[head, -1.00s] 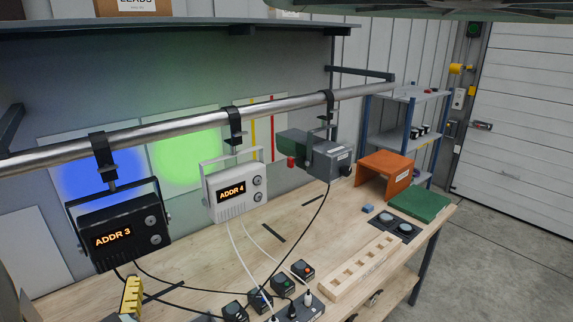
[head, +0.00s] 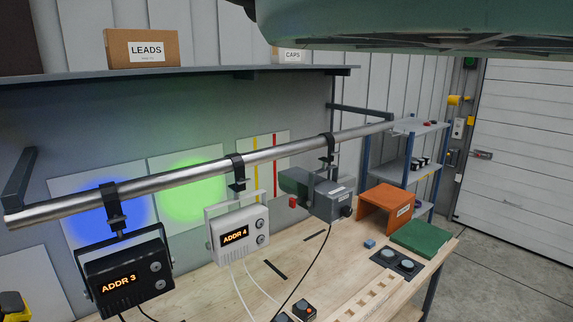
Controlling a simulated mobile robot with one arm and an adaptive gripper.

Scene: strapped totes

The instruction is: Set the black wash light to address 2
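The black wash light (head: 126,277) hangs by a clamp from the steel bar at the left. Its display reads ADDR 3, and two round buttons (head: 155,275) sit one above the other to the right of the display. A blue glow shows on the white panel behind it. A white light (head: 238,232) reading ADDR 4 hangs to its right, with a green glow behind it. A grey fixture (head: 326,194) hangs further right. No gripper fingers can be made out in the head view.
The steel bar (head: 285,149) crosses above the wooden bench (head: 262,297). An orange stand (head: 385,202), a green mat (head: 421,238) and a slotted wooden block (head: 370,297) are on the right. A LEADS box (head: 142,48) is on the shelf above. A green overhead shape blocks the top right.

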